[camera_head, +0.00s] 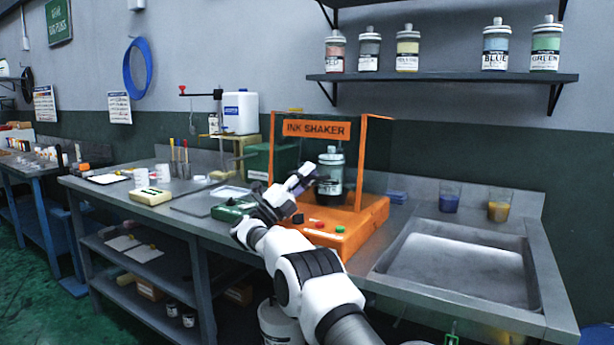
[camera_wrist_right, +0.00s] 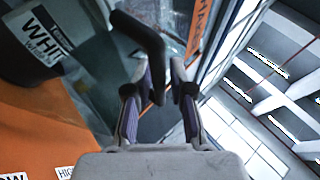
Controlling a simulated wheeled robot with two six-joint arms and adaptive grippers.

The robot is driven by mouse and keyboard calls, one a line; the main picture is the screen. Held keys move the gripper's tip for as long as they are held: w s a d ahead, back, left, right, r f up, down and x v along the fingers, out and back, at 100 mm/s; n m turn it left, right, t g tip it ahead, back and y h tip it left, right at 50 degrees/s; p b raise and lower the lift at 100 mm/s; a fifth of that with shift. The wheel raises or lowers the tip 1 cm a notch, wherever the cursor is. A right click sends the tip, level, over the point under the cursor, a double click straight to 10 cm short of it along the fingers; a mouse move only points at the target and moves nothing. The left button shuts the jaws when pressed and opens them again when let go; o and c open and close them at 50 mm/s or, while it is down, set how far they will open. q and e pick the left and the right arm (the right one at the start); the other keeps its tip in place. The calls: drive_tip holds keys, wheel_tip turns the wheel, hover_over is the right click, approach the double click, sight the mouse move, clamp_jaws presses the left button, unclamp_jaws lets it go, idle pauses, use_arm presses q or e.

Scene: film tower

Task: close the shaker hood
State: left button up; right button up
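The orange ink shaker (camera_head: 365,222) stands on the steel bench, with a clear hood (camera_head: 362,165) in an orange frame. How far the hood stands open is hard to tell. A bottle with a white label (camera_head: 330,172) stands inside; the right wrist view shows its label (camera_wrist_right: 50,45), partly reading WHI. My right gripper (camera_head: 306,174) is at the front left of the hood. In the right wrist view its two fingers (camera_wrist_right: 158,95) are apart, with a black curved handle (camera_wrist_right: 150,40) reaching between them. A firm grip does not show. My left gripper is not in view.
A green device (camera_head: 232,210) sits left of my right gripper. A shelf (camera_head: 440,77) with several ink bottles hangs above.

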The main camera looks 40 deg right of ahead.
drive_tip(key=v, duration=1.2)
drive_tip(key=shift+f, duration=0.1)
